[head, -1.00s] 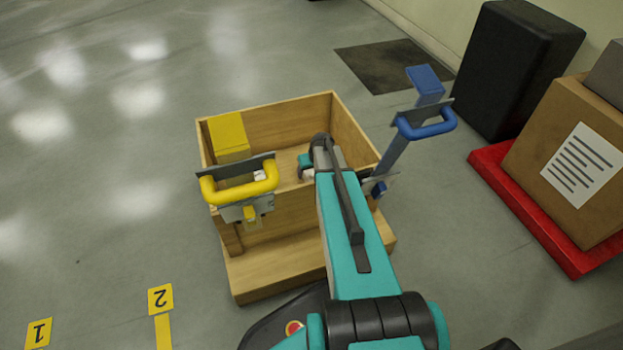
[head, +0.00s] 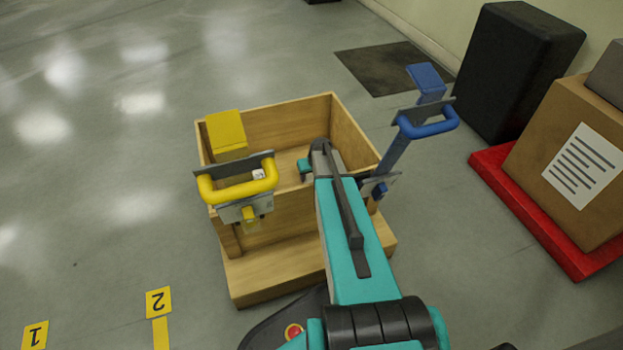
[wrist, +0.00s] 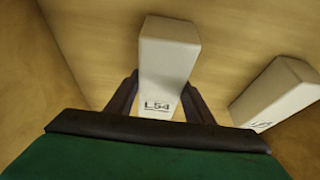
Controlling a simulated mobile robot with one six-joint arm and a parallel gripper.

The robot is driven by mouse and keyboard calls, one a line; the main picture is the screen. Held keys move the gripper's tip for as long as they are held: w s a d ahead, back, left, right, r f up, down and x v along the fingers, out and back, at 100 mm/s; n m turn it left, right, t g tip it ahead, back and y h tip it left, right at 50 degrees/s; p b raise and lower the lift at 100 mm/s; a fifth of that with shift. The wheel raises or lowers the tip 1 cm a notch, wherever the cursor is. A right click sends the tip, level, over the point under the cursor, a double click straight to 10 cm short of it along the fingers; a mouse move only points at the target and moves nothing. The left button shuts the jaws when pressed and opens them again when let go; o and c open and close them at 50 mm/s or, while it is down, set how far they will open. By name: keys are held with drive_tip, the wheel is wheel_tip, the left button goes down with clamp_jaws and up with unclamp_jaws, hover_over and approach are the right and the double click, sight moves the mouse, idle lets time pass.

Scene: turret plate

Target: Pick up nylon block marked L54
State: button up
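In the wrist view a white block marked L54 (wrist: 168,62) stands between the two dark fingers of my gripper (wrist: 161,88). One finger is on each side of it, close to its sides. The frames do not show whether both press on it. The block leans slightly right in the picture, and its upper part covers some of the right fingertip. In the head view my teal and dark gripper (head: 305,166) is down inside the wooden box (head: 275,205). The L54 block is not clearly visible there.
A second white block (wrist: 280,92) stands close on the right in the wrist view, its marking partly hidden. The box walls surround the gripper. A yellow handle (head: 240,190) and a blue handle (head: 428,128) flank the box. A red pallet (head: 520,205) lies right.

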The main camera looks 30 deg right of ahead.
drive_tip(key=c, duration=0.9)
drive_tip(key=shift+r, duration=0.15)
drive_tip(key=shift+r+p, duration=2)
drive_tip(key=shift+r, duration=2.9)
